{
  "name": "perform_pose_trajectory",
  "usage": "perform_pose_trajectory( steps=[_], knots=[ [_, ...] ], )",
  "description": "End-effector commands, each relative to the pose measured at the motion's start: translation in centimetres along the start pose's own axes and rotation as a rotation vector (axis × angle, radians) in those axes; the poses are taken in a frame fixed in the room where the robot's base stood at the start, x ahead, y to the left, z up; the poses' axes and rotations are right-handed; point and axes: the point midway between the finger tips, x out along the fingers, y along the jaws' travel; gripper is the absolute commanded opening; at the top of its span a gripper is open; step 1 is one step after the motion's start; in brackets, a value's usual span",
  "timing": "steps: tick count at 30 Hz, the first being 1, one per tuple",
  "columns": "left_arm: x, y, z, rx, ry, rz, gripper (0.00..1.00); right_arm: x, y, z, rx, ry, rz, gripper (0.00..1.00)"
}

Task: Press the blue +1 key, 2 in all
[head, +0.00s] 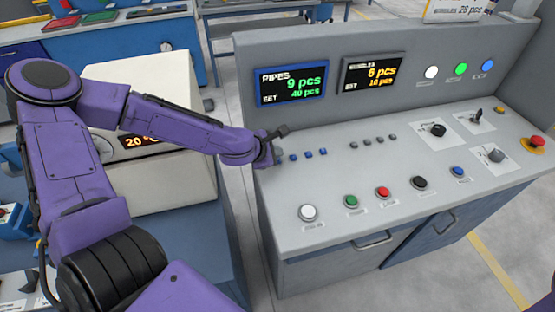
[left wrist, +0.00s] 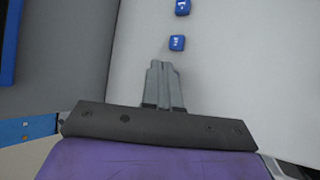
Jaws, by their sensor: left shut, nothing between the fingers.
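A row of small blue keys (head: 308,153) lies on the console top below the pipes display. My left gripper (head: 274,149) is at the left end of this row, fingers shut with nothing between them. In the left wrist view its closed fingertips (left wrist: 163,66) point towards a blue key (left wrist: 177,42) whose small white label looks like +1, though it is blurred. Another blue key (left wrist: 183,7) shows beyond it at the top edge. Whether the fingertips touch any key cannot be told. The pipes display (head: 291,85) reads 9 pcs, set 40 pcs. My right gripper is not in view.
A row of grey keys (head: 373,140) sits right of the blue ones, under the bundles display (head: 372,75). White (head: 308,212), green (head: 351,201), red (head: 383,192) and black (head: 419,183) buttons line the front. A red emergency knob (head: 537,141) stands at the right.

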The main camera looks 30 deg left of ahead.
Motion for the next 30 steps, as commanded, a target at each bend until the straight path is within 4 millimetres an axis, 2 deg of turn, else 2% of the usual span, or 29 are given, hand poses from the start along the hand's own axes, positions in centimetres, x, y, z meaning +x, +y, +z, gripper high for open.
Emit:
perform_pose_trajectory(
  steps=[30],
  knots=[
    [0.62,-0.48,-0.47,0.000,0.000,0.000,0.00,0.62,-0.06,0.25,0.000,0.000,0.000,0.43]
  ],
)
